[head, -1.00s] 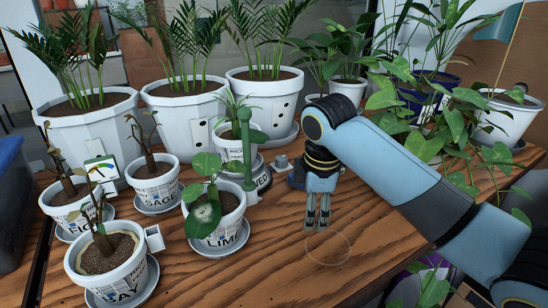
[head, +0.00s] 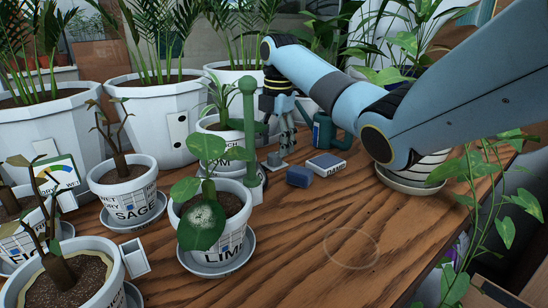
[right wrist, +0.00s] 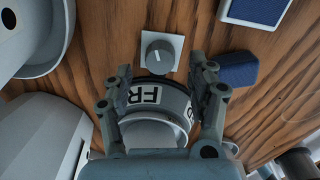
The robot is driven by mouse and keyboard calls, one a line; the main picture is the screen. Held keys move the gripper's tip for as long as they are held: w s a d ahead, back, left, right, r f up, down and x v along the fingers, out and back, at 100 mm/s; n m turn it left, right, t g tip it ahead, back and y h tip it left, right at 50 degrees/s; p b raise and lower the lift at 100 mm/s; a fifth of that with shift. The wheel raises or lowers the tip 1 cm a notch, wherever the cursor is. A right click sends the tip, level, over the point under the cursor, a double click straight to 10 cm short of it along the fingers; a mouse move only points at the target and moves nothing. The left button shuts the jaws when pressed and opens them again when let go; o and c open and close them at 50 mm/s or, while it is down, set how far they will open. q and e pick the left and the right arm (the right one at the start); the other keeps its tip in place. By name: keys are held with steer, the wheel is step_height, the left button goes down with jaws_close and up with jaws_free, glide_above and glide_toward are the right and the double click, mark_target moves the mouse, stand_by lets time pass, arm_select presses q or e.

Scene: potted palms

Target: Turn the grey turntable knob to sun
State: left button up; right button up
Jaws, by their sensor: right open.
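The grey knob (right wrist: 159,55) sits on a pale square plate on the wooden table. In the head view the knob (head: 275,158) is small, just right of the green post. My right gripper (head: 283,148) reaches down over it. In the right wrist view the right gripper's (right wrist: 160,72) fingers are open and apart, one on each side of the knob's column, with nothing held. I cannot tell contact. A white drum lettered "FR" (right wrist: 155,96) lies below the knob, between the fingers. No sun mark can be made out. My left gripper is out of view.
The green post (head: 248,125) and lime pot (head: 210,228) stand left of the knob.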

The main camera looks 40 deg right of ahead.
mark_target(275, 155)
steer(key=shift+f, duration=0.95)
steer(key=shift+f+b, duration=0.3)
steer(key=shift+f, duration=0.4)
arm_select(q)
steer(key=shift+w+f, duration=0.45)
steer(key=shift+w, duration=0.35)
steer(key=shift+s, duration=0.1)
arm_select(e)
steer(key=shift+c, duration=0.4)
